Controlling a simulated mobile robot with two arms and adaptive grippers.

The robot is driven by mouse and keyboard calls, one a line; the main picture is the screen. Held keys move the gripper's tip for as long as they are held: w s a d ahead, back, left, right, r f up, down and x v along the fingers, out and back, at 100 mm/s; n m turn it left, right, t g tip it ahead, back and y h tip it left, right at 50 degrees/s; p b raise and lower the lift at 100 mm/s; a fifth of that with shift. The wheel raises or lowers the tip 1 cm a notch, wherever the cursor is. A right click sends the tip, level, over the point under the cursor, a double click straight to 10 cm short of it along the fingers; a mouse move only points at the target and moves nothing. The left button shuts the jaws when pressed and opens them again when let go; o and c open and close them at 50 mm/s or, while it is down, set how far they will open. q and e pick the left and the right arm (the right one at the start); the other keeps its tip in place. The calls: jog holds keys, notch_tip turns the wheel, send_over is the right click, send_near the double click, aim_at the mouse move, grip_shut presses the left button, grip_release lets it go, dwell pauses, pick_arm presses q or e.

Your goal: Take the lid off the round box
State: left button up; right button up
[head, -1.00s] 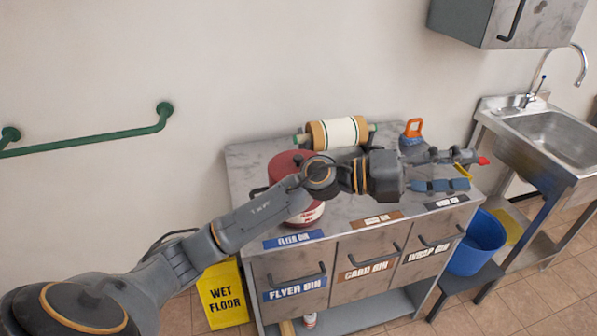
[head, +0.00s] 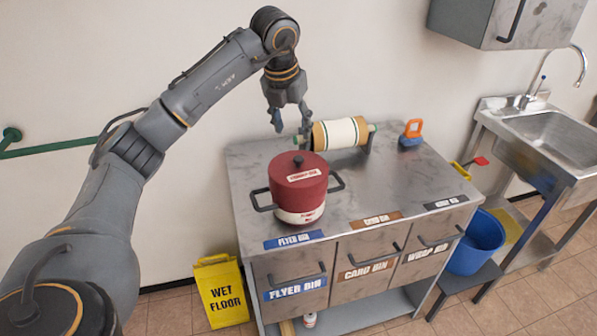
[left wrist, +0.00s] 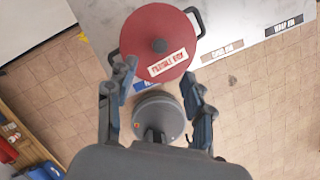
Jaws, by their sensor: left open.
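The round box (head: 301,212) stands upright on the grey counter, with black side handles and a white band low on its wall. Its red lid (head: 286,188) is on it, with a small dark knob (head: 298,161) on top and a pale label. My left gripper (head: 291,124) is open and empty, pointing down above and a little behind the box, clear of it. In the left wrist view, the lid (left wrist: 150,22) shows beyond the two spread fingers (left wrist: 158,80), knob facing me. My right gripper is not in view.
A roll on a stand (head: 340,132) sits right behind the box, close to my left gripper. An orange-handled blue item (head: 411,135) stands at the counter's back right. The counter (head: 385,182) right of the box is clear. A yellow wet-floor sign (head: 221,292) stands at the left.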

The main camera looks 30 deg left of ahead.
pick_arm(q)
send_over(298, 158)
jog(key=s, duration=0.2)
notch_tip(298, 158, down, 4)
jog(key=shift+d+f+p, duration=0.1)
jog(key=shift+f+p, duration=0.1)
jog(key=shift+p, duration=0.1)
jog(key=p+x, duration=0.2)
jog(key=x, duration=0.3)
jog(key=shift+f, duration=0.15)
grip_shut()
